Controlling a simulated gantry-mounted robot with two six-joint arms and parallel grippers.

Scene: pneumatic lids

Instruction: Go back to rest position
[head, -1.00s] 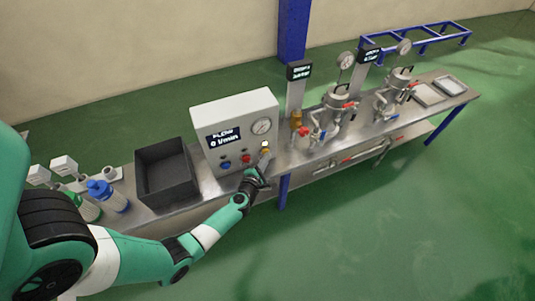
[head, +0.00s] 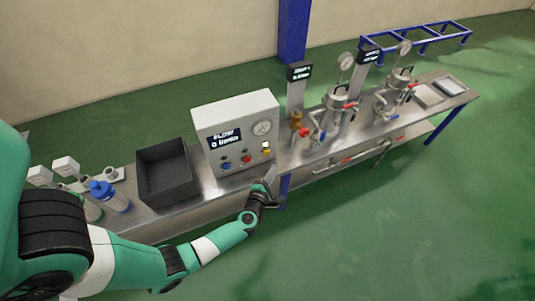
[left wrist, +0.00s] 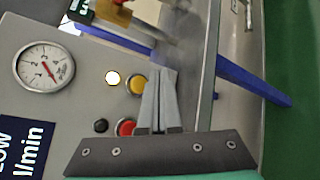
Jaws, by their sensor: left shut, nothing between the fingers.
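My left gripper (head: 270,177) is shut and empty in front of the bench edge, below the control box (head: 228,112). In the left wrist view my left gripper (left wrist: 160,100) shows its two fingers together, with nothing between them. The control box has a display, a round gauge (left wrist: 43,67), a red button (left wrist: 126,127), a yellow button (left wrist: 136,84) and a lit lamp (left wrist: 112,78). The fingers appear in front of the buttons in that view. My right gripper is not in view.
A black open bin (head: 166,173) stands left of the box. Blue-topped (head: 109,194) and green filter bottles stand further left. Two metal vessels (head: 336,112) with gauges and a brass valve (head: 296,121) stand to the right. The green floor (head: 400,230) in front of the bench is clear.

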